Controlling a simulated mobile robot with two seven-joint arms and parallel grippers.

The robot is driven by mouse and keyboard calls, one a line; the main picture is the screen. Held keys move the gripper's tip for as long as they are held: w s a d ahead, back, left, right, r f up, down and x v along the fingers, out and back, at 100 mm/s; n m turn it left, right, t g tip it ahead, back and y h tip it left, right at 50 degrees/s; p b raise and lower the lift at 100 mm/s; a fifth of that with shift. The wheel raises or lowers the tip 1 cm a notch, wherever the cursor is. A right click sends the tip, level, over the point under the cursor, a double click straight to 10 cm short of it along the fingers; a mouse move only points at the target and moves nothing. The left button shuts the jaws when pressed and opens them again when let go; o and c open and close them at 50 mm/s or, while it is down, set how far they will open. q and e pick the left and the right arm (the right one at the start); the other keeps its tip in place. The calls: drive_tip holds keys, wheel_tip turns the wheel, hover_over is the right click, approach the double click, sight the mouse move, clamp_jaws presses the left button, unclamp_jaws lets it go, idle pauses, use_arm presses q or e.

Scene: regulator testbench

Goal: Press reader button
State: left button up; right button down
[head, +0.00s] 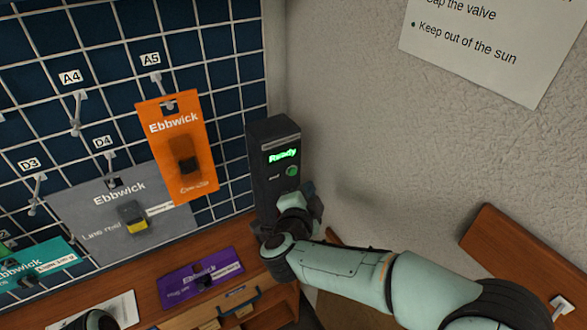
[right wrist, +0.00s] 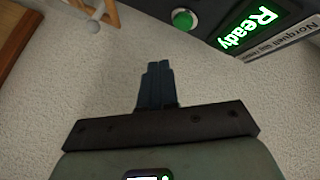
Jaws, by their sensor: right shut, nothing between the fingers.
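The reader (head: 258,152) is a dark upright box by the wall corner, with a lit green "Ready" display. Its round green button (head: 292,171) sits below the display. In the right wrist view the button (right wrist: 182,19) is at the top, beside the "Ready" screen (right wrist: 252,27). My right gripper (head: 308,197) is just below the button in the head view, partly hidden by its own wrist. In the right wrist view its fingers (right wrist: 158,80) are together and empty, and they appear apart from the button.
A wire grid with hooks carries an orange Ebbwick card (head: 170,125) and a grey one (head: 85,200) left of the reader. A purple packet (head: 180,287) lies on the wooden bench below. A textured wall (head: 380,160) stands right of the reader.

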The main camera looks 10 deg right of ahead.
sight(293, 172)
use_arm(q)
drive_tip(key=shift+w+r+p, duration=0.45)
drive_tip(key=shift+r, duration=0.35)
use_arm(e)
drive_tip(key=shift+w+a, duration=0.25)
drive_tip(key=shift+w, duration=0.55)
drive_tip(key=shift+w+a, duration=0.25)
drive_tip(key=shift+w, duration=0.5)
use_arm(q)
drive_tip(key=shift+r, duration=0.1)
use_arm(e)
drive_tip(key=shift+w+a, duration=0.1)
use_arm(q)
drive_tip(key=shift+w+r, duration=0.1)
drive_tip(key=shift+w, duration=0.05)
use_arm(e)
drive_tip(key=shift+w, duration=0.3)
